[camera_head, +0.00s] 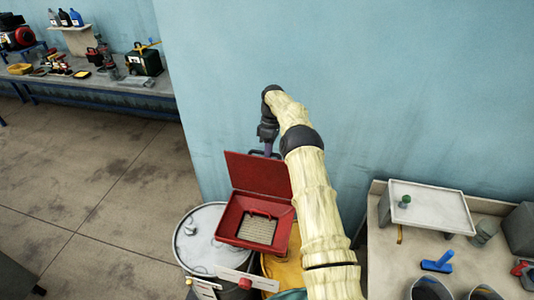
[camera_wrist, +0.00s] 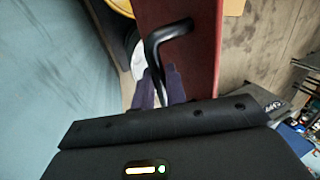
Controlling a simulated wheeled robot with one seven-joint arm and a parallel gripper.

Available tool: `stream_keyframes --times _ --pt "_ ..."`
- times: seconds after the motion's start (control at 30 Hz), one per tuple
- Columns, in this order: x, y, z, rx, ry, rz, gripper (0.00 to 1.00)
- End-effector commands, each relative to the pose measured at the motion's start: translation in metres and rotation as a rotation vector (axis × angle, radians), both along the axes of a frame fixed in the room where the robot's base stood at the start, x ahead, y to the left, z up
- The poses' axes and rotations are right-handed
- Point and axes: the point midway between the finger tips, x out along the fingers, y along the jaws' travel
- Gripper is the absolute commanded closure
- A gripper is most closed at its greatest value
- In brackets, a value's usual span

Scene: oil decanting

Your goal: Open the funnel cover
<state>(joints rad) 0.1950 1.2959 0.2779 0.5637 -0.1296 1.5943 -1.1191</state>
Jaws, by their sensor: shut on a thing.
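The red funnel (camera_head: 228,222) is square and sits on top of a drum. Its red cover (camera_head: 258,174) stands raised at the back edge, roughly upright, so the grate (camera_head: 257,229) inside shows. The cover's black handle (camera_wrist: 166,38) sticks out from the red face (camera_wrist: 206,40) in the wrist view. My gripper (camera_head: 267,148) is behind the cover's top edge, close to the wall. Its dark purple fingers (camera_wrist: 159,88) are shut on the lower end of the handle. The exact contact is partly hidden in the head view.
A grey drum (camera_head: 190,248) stands left of the funnel, and a yellow one (camera_head: 284,272) is partly under my arm. A blue wall (camera_head: 380,90) rises close behind. A cluttered table (camera_head: 385,255) is at right, a workbench (camera_head: 100,88) at far left. The left floor is clear.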

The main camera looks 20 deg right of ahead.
Motion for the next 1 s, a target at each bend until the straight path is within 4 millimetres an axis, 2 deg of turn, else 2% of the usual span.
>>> stream_keyframes --times 0.03,0.53,0.57,0.67,1.0 --pt "-0.0005 0.0016 -0.0072 0.002 0.007 0.001 1.00" --pt "-0.0001 0.0021 -0.0087 0.001 0.012 0.004 1.00" --pt "-0.0002 0.0020 -0.0088 0.001 0.012 0.004 0.83" --pt "0.0001 0.0018 -0.0076 0.000 0.011 0.004 0.65" --pt "0.0012 0.0006 -0.0022 0.001 0.005 0.003 0.65"
